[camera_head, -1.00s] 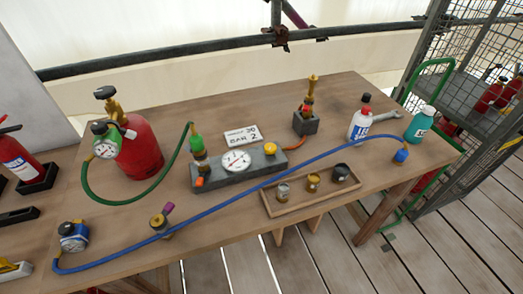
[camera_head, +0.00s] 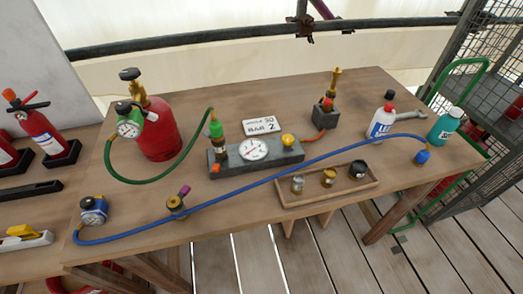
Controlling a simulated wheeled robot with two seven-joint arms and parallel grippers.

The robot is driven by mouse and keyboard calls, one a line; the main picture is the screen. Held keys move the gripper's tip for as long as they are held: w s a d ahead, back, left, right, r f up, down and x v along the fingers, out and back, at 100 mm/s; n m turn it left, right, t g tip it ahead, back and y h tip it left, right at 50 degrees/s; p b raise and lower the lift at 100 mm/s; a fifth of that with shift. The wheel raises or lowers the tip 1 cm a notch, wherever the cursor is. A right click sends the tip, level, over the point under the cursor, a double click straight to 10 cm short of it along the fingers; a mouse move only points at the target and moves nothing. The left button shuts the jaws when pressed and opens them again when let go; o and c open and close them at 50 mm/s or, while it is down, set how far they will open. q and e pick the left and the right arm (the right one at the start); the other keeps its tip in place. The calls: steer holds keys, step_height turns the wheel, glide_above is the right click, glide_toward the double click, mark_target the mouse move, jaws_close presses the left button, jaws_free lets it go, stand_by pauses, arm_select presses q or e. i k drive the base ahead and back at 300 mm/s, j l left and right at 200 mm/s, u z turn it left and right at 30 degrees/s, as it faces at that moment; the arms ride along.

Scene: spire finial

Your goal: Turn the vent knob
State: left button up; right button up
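A grey manifold block (camera_head: 272,157) lies on the wooden table, with a white round gauge (camera_head: 254,149) on top. A yellow knob (camera_head: 288,140) sits at its right end. A small orange piece (camera_head: 215,168) is at its front left, and a green and brass fitting (camera_head: 217,132) stands at its left end. I cannot tell which of these is the vent knob. A white card (camera_head: 261,125) with writing, partly legible as "30" and "BAR 2", is behind the block. Neither of my grippers shows in this view.
A red cylinder (camera_head: 163,134) with a green hose stands left. A blue hose (camera_head: 245,185) crosses the table in front of the block. A torch in a grey holder (camera_head: 326,116), bottles (camera_head: 381,123) and a tray of small pots (camera_head: 285,197) are right.

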mark_target(289, 139)
steer(key=l+u, duration=0.75)
steer(key=k+l+u, duration=0.2)
steer(key=l+u, duration=0.2)
steer(key=l, duration=0.1)
